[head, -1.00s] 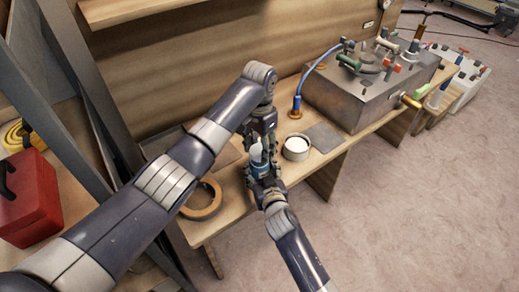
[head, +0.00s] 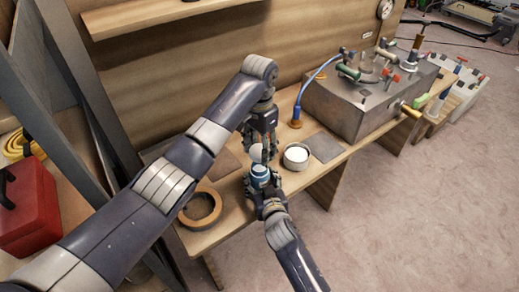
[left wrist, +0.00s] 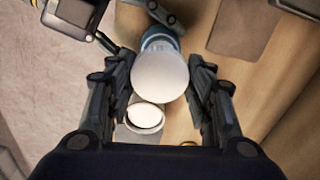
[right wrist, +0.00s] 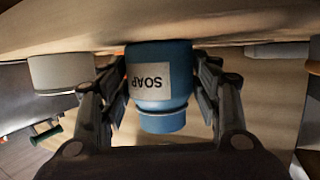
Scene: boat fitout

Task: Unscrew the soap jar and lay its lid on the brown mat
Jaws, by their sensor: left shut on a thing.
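The soap jar (head: 261,176) is blue and upright, with a SOAP label that reads upside down in the right wrist view (right wrist: 157,80). My right gripper (head: 264,190) is shut around its sides. The white rounded lid (head: 255,152) is between the fingers of my left gripper (head: 262,148), which is shut on it. The lid is just above the jar, with a small gap between them; the jar's bare blue top shows. In the left wrist view the lid (left wrist: 160,75) partly hides the jar. The brown mat (head: 225,163) lies on the bench left of the jar, partly behind my left arm.
A white-filled round tub (head: 296,157) stands right of the jar, beside a grey mat (head: 323,146). A brown ring (head: 200,209) lies at the bench's left front. A blue-hosed fitting (head: 296,115) and a large metal box (head: 345,108) stand farther right.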

